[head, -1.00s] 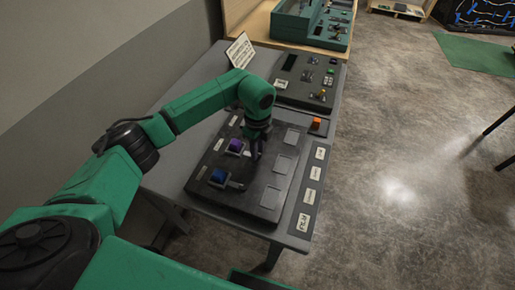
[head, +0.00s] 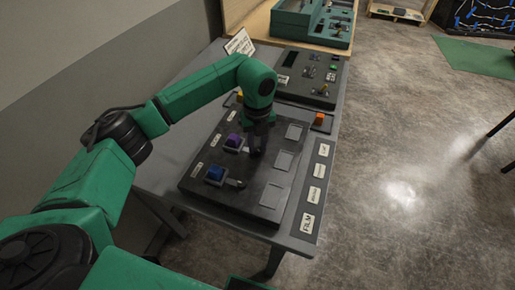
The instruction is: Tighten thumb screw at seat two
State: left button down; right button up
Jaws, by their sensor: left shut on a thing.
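The dark console board (head: 262,213) lies on a grey table, with a row of seats along its left part. A purple block (head: 233,141) sits in the middle seat and a blue block (head: 214,173) in the nearest one. A small metal thumb screw (head: 236,183) shows to the right of the blue block. My left gripper (head: 254,152) points down just right of the purple block, shut on what seems to be the thumb screw there. That screw is hidden by the fingers. My right gripper is not in view.
A yellow block (head: 239,97) shows partly behind my left arm. An orange block (head: 318,119) sits beyond the board. Pale square plates (head: 283,160) and a label strip (head: 313,190) run along the right. A second console (head: 307,78) stands behind.

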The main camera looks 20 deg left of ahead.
pick_arm(q)
jog(key=m+b, duration=0.2)
jog(key=m, duration=0.1)
jog(key=shift+w+m, duration=0.1)
jog(key=shift+m, duration=0.3)
jog(key=m+b, duration=0.2)
jog(key=m, duration=0.1)
jog(key=shift+m, duration=0.3)
jog(key=m+b, duration=0.2)
jog(key=m, duration=0.1)
jog(key=shift+r+m, duration=0.1)
jog(key=shift+m, duration=0.2)
jog(key=m+b, duration=0.1)
jog(key=m, duration=0.2)
jog(key=shift+m, duration=0.3)
jog(key=m+b, duration=0.1)
jog(key=m, duration=0.5)
jog(key=shift+r, duration=0.1)
jog(key=m+b, duration=0.1)
jog(key=m, duration=0.3)
jog(key=shift+m, duration=1.8)
